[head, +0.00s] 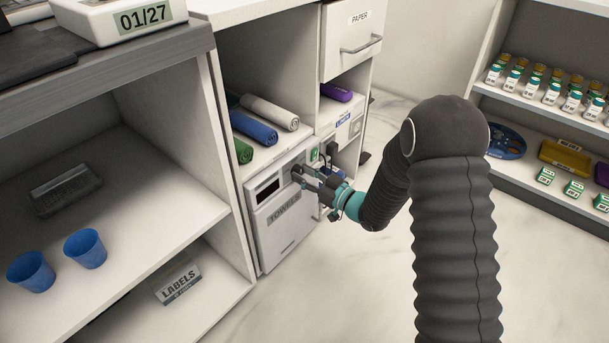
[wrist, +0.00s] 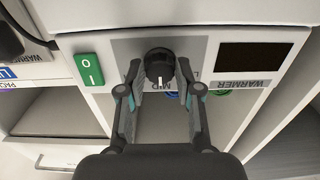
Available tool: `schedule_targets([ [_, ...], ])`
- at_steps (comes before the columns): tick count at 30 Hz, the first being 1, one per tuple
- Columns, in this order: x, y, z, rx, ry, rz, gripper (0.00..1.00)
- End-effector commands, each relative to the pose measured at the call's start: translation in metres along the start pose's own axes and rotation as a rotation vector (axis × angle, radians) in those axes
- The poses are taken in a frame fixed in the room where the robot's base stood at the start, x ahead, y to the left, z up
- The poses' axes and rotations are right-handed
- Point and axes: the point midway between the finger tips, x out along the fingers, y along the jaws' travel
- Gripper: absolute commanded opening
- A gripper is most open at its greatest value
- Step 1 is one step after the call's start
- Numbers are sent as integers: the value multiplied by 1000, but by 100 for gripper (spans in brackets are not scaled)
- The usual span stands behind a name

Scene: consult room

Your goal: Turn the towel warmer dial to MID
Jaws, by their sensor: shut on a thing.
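The towel warmer (head: 285,217) is a white box with a door marked TOWELS, set low in the cabinet. In the wrist view its panel carries a black dial (wrist: 159,64) with a white pointer line, a dark display (wrist: 252,57) and a green switch (wrist: 89,69) marked O and I. The word MID is partly visible beside the dial, next to a blue mark; other lettering is covered by my fingers. My gripper (wrist: 159,75) is shut on the dial, one finger on each side. In the head view my gripper (head: 310,178) hides the dial.
Rolled towels, white (head: 270,112), blue (head: 253,129) and green, lie above the warmer. A PAPER drawer (head: 352,37) is shut above right. Two blue cups (head: 85,248) and a LABELS box (head: 178,283) are on the left shelves. The floor (head: 345,285) in front is clear.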

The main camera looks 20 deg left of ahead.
Motion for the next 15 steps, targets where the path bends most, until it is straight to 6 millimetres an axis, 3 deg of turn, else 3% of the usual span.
schedule_targets([
  [1,1,0,-1,-2,2,-1,0],
  [2,1,0,-1,-2,2,-1,41],
  [4,1,0,-1,-2,2,-1,59],
  [15,-3,1,0,-1,0,2,60],
])
